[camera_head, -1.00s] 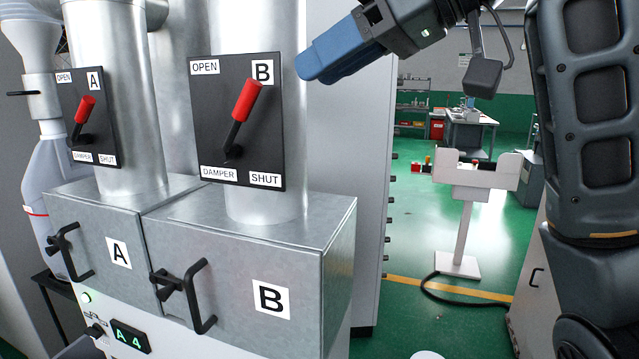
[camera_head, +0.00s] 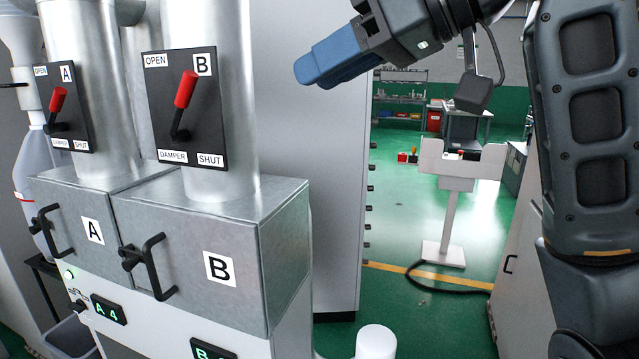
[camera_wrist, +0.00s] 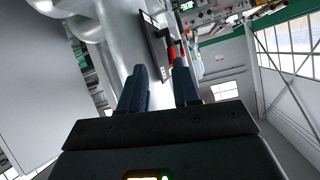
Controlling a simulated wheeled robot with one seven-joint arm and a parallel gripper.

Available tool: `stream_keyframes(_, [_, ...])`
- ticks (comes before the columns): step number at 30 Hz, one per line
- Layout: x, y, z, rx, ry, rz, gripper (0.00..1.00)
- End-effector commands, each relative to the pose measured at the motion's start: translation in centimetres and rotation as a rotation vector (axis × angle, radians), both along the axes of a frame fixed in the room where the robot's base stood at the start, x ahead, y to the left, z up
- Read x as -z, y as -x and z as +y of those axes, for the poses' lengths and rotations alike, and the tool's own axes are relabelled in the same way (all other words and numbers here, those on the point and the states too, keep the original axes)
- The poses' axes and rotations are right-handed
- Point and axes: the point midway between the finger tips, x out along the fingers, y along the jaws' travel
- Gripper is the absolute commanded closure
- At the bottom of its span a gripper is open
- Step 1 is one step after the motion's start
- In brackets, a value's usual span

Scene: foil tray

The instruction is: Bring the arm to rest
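My gripper (camera_head: 303,70) has blue fingers and is held high in the head view, right of the damper B panel and apart from it. In the wrist view the two fingers stand apart with an empty gap between their tips (camera_wrist: 160,66). The damper B lever (camera_head: 185,92), with its red grip, leans a little right of upright on its black panel (camera_head: 207,130). The damper A lever (camera_head: 57,105) also has a red grip and points up. Box A (camera_head: 70,205) and box B (camera_head: 190,245) below the pipes look closed.
A tall grey cabinet (camera_head: 330,180) stands behind the boxes. A white stand (camera_head: 447,215) is further back, with a black cable on the green floor (camera_head: 400,295). A white round object (camera_head: 376,342) is at the bottom edge. Open floor lies between cabinet and stand.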

Motion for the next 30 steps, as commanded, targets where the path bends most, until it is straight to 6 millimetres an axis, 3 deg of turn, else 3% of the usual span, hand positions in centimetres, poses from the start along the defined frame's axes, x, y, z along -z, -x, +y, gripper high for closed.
stream_keyframes(8, [3.1,-1.0,0.0,0.045,-0.094,0.027,0.69])
stream_keyframes(14, [6.8,-1.8,-0.1,0.108,-0.192,0.053,0.69])
stream_keyframes(23, [16.7,-2.1,-1.6,0.305,-0.39,0.105,0.69])
stream_keyframes(30, [24.9,0.0,-4.0,0.499,-0.486,0.118,0.69])
